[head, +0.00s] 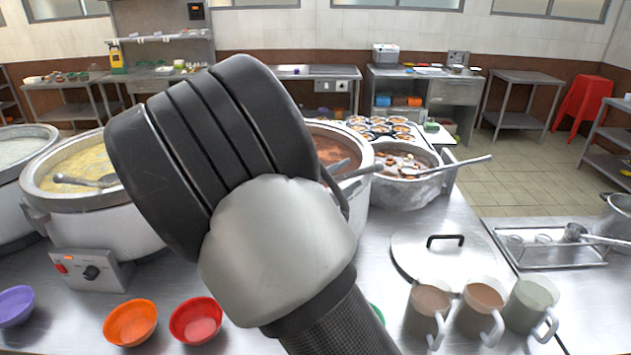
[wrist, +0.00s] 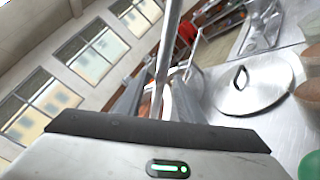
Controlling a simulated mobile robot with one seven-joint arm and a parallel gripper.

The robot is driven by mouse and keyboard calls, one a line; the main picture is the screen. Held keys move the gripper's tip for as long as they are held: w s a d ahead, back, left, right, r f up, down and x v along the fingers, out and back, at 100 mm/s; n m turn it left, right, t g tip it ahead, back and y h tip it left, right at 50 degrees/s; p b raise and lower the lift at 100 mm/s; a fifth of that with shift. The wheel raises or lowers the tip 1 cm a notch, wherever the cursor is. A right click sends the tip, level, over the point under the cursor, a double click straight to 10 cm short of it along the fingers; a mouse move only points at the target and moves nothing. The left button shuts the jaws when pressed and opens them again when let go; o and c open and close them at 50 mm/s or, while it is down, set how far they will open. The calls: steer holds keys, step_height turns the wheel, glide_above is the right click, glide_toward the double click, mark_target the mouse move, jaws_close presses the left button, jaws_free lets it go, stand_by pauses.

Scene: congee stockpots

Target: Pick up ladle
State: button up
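A metal ladle handle (head: 360,172) sticks out to the right over the rim of the middle stockpot (head: 352,200) with reddish-brown congee; its bowl is hidden. Another ladle (head: 445,166) rests in the right pot (head: 405,190), and one (head: 90,181) lies in the yellow congee pot (head: 100,215).
A round lid (head: 440,262) lies on the steel counter, with several mugs (head: 480,305) in front. Orange (head: 130,322) and red (head: 195,320) bowls stand at the front left. A tray (head: 550,255) lies at the right. Filled bowls (head: 385,128) stand behind the pots.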

steer(key=shift+w+d, duration=0.3)
steer(key=shift+c, duration=0.4)
jaws_close()
stand_by(0.9)
